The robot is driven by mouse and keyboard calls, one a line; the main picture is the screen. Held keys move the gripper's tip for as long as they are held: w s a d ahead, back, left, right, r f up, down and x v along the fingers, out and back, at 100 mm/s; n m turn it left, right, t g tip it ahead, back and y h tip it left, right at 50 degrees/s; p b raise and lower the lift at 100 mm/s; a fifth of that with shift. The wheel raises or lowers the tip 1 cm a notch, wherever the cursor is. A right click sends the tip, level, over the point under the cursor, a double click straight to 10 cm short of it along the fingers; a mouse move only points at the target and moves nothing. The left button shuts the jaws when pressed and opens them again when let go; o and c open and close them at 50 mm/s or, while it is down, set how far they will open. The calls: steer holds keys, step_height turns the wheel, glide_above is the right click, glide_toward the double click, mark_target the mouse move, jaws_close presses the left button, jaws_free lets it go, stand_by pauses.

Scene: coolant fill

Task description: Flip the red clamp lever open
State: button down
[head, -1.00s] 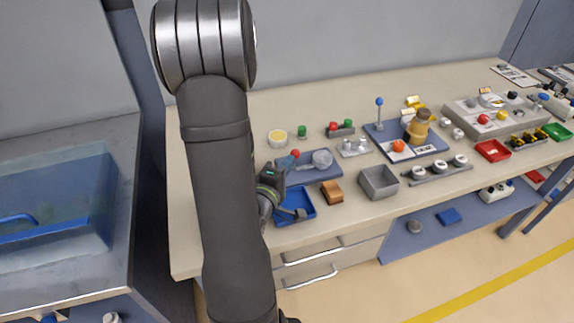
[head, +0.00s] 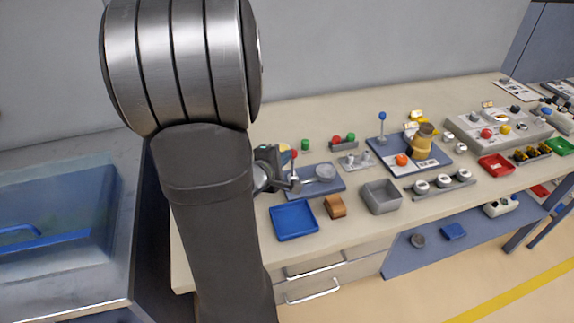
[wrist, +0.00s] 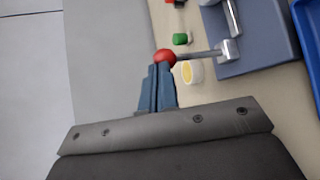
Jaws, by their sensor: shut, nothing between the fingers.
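The red ball knob (head: 293,154) of the clamp lever stands above the blue-grey base plate (head: 333,186) in the head view. Its metal rod shows below the knob, partly hidden by my gripper. In the wrist view the knob (wrist: 165,58) is right at my fingertips, and the rod (wrist: 200,54) runs right to a metal pivot block (wrist: 229,52) on the plate (wrist: 258,48). My gripper (wrist: 157,68) is shut, with its blue-grey fingers together. The tips are at or just behind the knob; contact is unclear. In the head view my gripper (head: 290,182) is at the plate's left end.
A blue tray (head: 294,221), a brown block (head: 335,207) and a grey bin (head: 381,197) stand in front of the plate. A green-capped part (wrist: 181,39) and a yellow-topped cup (wrist: 188,72) are close to the fingers. A joystick board (head: 430,163) stands to the right.

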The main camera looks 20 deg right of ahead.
steer(key=shift+w+r, duration=0.1)
steer(key=shift+w, duration=0.55)
steer(key=s+a+r, duration=0.4)
steer(key=a+r, duration=0.1)
steer(key=a, duration=0.2)
steer(key=shift+s+r, duration=0.25)
steer(key=shift+s, duration=0.1)
steer(key=shift+d, duration=0.1)
steer(key=d+f+m+t, duration=0.1)
steer(key=d+f, duration=0.6)
steer(key=shift+h, duration=0.4)
steer(key=shift+a, duration=0.1)
